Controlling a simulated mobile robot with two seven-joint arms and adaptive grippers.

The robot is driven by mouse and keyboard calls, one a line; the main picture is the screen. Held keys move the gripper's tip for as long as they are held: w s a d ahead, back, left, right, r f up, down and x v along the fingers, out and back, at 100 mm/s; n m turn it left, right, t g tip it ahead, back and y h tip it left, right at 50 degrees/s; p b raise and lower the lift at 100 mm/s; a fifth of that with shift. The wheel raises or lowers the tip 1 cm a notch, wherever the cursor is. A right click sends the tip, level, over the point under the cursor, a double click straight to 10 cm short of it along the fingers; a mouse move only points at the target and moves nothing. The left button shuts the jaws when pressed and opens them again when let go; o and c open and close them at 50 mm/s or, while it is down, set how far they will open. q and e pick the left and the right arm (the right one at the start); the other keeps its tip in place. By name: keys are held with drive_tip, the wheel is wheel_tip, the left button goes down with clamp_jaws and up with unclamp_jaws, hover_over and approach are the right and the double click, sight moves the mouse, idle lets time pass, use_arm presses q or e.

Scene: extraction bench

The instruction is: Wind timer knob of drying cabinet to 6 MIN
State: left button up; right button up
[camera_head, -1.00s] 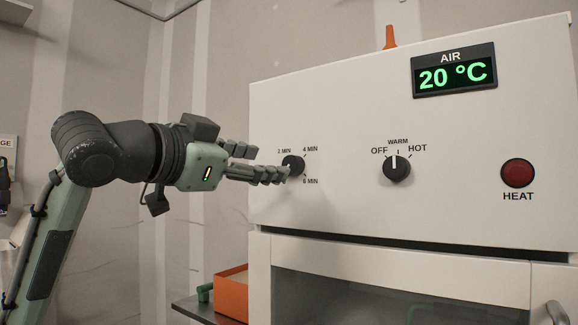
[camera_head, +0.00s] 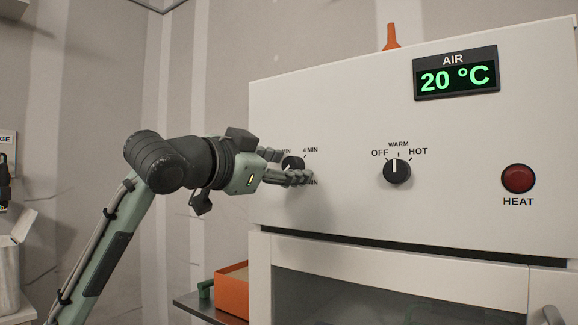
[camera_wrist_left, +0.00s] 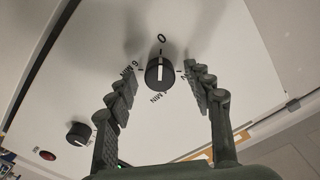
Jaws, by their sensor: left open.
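The black timer knob (camera_head: 293,161) is on the left of the white drying cabinet's (camera_head: 330,110) front panel, partly hidden by my fingers in the head view. My left gripper (camera_head: 296,166) is open at the knob, with one finger on each side. In the left wrist view the timer knob (camera_wrist_left: 159,73) sits between the spread fingers, with a gap on both sides. Its white line lies along the direction between the 0 mark and the opposite MIN label; which end points is unclear. The 6 MIN label (camera_wrist_left: 129,70) is beside the left finger. My right gripper is not in view.
The heat selector knob (camera_head: 397,170) points up near WARM, right of the timer. Further right are the red HEAT button (camera_head: 518,178) and a display (camera_head: 456,74) reading 20 °C. An orange box (camera_head: 231,293) stands on a bench below left.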

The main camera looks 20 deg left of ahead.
use_arm(q)
drive_tip(key=n, duration=1.4)
drive_tip(key=shift+n, duration=0.3)
drive_tip(key=n, duration=0.3)
drive_tip(key=shift+n, duration=0.4)
drive_tip(key=shift+c, duration=0.4)
